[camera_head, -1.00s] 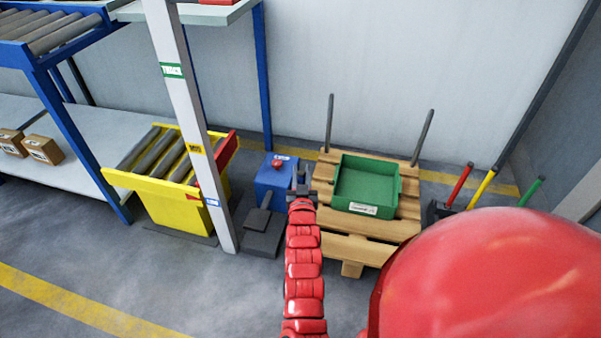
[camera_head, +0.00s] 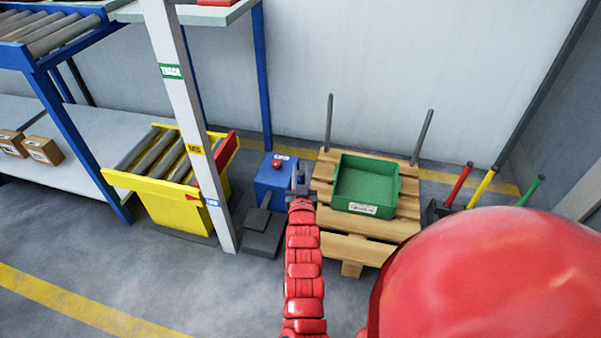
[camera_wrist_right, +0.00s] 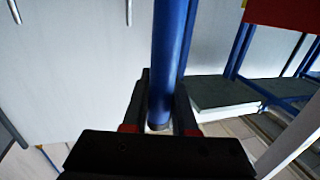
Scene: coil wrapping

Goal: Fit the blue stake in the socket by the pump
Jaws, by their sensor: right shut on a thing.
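The blue stake (camera_wrist_right: 170,60) stands up between the fingers of my right gripper (camera_wrist_right: 160,112) in the right wrist view. The gripper is shut on its lower part. In the head view my right gripper (camera_head: 301,188) is at the left edge of the pallet, just right of the pump, a blue box (camera_head: 268,186) with a red knob. I cannot make out the blue stake in the head view. The socket by the pump is not visible; the gripper and arm cover that area. My left gripper is not in view.
The wooden pallet (camera_head: 345,247) bears a green tray (camera_head: 366,188) and two upright grey stakes (camera_head: 328,124) at its back corners. Red, yellow and green handles (camera_head: 483,187) stand at right. A white post (camera_head: 187,115) and yellow roller stand (camera_head: 160,185) are left of the pump.

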